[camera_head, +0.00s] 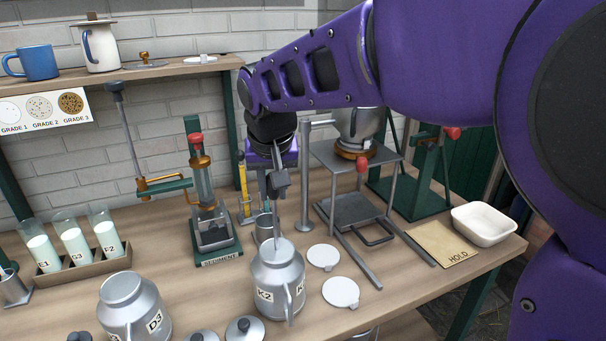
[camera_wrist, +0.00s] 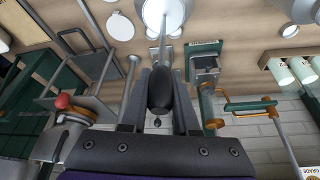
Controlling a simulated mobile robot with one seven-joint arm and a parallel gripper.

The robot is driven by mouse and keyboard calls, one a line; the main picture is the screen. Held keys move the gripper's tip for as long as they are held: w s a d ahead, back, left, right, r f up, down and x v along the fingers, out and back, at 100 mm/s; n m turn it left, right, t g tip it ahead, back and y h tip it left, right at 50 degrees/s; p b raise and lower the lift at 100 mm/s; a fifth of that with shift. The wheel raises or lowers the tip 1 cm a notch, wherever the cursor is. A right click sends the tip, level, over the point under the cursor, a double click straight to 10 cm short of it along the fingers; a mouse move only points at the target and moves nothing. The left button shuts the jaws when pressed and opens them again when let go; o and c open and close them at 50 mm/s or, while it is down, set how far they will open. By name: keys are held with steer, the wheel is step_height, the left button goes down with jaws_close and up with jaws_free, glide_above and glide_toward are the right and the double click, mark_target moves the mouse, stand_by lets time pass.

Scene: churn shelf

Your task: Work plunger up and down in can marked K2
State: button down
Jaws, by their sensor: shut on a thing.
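The metal can marked K2 (camera_head: 272,275) stands on the bench in the head view, with its side handle facing forward. Its top shows pale in the wrist view (camera_wrist: 164,14). The plunger (camera_head: 277,222) is upright, its thin rod running down into the can's mouth. In the wrist view the plunger's dark grip (camera_wrist: 160,92) lies between my two fingers. My gripper (camera_head: 276,183) is above the can and shut on this grip; it also shows in the wrist view (camera_wrist: 160,85). The plunger's lower end is hidden inside the can.
Another can, marked D3 (camera_head: 133,308), stands at front left. Two pale discs (camera_head: 341,292) lie right of K2. A sediment device (camera_head: 213,220) stands behind left, and a metal stand (camera_head: 350,165) behind right. A HOLD card (camera_head: 440,243) and white tray (camera_head: 484,223) are at right.

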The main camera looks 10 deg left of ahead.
steer(key=shift+r, duration=0.2)
step_height(320, 180, down, 7)
steer(key=b, duration=0.5)
steer(key=shift+f+b, duration=0.1)
steer(key=shift+b, duration=0.2)
step_height(320, 180, up, 13)
steer(key=p, duration=1)
step_height(320, 180, up, 5)
glide_above(275, 213)
steer(key=w, duration=0.2)
steer(key=shift+s+a, duration=0.25)
stand_by(0.9)
